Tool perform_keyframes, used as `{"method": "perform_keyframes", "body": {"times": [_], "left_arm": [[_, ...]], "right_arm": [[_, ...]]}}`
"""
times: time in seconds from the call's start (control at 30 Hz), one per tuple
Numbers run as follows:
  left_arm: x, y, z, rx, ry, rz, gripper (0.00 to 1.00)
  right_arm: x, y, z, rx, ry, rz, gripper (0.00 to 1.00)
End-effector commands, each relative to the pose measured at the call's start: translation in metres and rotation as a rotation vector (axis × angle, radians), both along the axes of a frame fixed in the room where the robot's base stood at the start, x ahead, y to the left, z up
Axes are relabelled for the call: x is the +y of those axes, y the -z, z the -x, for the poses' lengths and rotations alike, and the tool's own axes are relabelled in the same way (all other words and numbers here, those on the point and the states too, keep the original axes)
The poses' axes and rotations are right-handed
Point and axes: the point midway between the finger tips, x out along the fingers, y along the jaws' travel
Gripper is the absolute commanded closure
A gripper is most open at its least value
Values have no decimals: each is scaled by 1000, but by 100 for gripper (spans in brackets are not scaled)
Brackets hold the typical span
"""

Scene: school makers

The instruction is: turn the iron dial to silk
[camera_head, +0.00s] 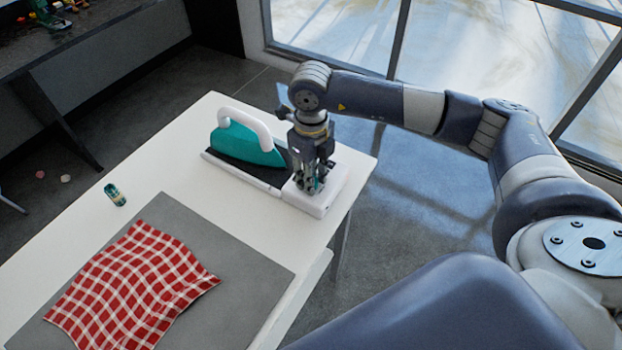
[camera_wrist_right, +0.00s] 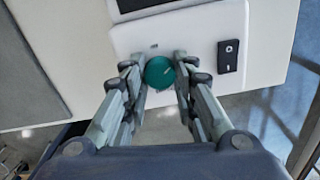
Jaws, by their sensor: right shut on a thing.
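The iron (camera_head: 245,142) is teal with a white handle and rests on its white base (camera_head: 318,206) at the far end of the white table. The dial (camera_wrist_right: 159,72) is a round teal knob on the white base, seen from above in the right wrist view. My right gripper (camera_head: 312,186) points down over the base; it also shows in the right wrist view (camera_wrist_right: 160,76), its fingers shut on the dial from both sides. The dial's markings are too small to read. My left gripper is in neither view.
A red checked cloth (camera_head: 130,290) lies on a grey mat (camera_head: 235,262) on the white table (camera_head: 165,180). A small teal-and-gold item (camera_head: 115,195) stands near the table's left edge. A black device with a button (camera_wrist_right: 228,55) sits on the base beside the dial. Windows stand behind.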

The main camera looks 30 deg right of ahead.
Motion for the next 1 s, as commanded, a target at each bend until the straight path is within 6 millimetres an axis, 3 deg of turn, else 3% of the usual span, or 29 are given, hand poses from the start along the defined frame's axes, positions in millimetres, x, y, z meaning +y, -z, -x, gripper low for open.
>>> {"method": "perform_keyframes", "body": {"times": [0.33,0.77,0.8,0.87,0.9,1.0], "left_arm": [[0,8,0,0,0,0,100],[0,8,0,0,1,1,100],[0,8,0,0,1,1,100],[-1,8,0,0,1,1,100],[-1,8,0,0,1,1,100],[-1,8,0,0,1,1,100]], "right_arm": [[0,0,0,-1,103,0,98],[0,-1,0,-1,112,0,98],[0,-1,-1,-1,112,0,72],[0,-1,-1,-1,112,0,58],[0,-1,0,-1,111,0,52],[0,-1,0,-1,111,0,52]]}}
